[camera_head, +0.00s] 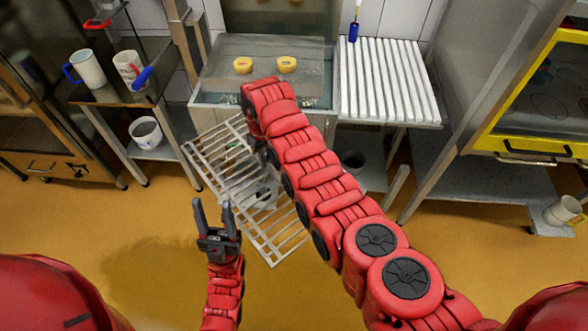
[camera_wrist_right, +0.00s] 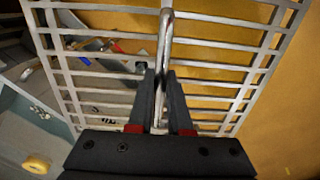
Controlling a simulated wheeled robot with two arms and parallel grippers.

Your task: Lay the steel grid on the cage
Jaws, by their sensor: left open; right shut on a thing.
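The steel grid (camera_head: 289,250), a slatted metal rack, hangs tilted in the air before the steel basin (camera_head: 215,99). My right gripper (camera_wrist_right: 163,75) is shut on the grid's central bar, which also shows in the right wrist view (camera_wrist_right: 166,30). In the head view my right arm hides those fingers and part of the grid. My left gripper (camera_head: 212,203) is open and empty, pointing up in front of the grid's left edge. Two yellow rings (camera_head: 243,65) (camera_head: 287,64) sit in the basin. I cannot clearly make out a cage.
A white ribbed draining board (camera_head: 385,80) adjoins the basin on the right, with a blue-handled brush (camera_head: 354,30) behind it. A shelf at left holds two mugs (camera_head: 88,69) (camera_head: 128,66). A yellow-framed cabinet (camera_head: 535,148) stands at right. The front floor is open.

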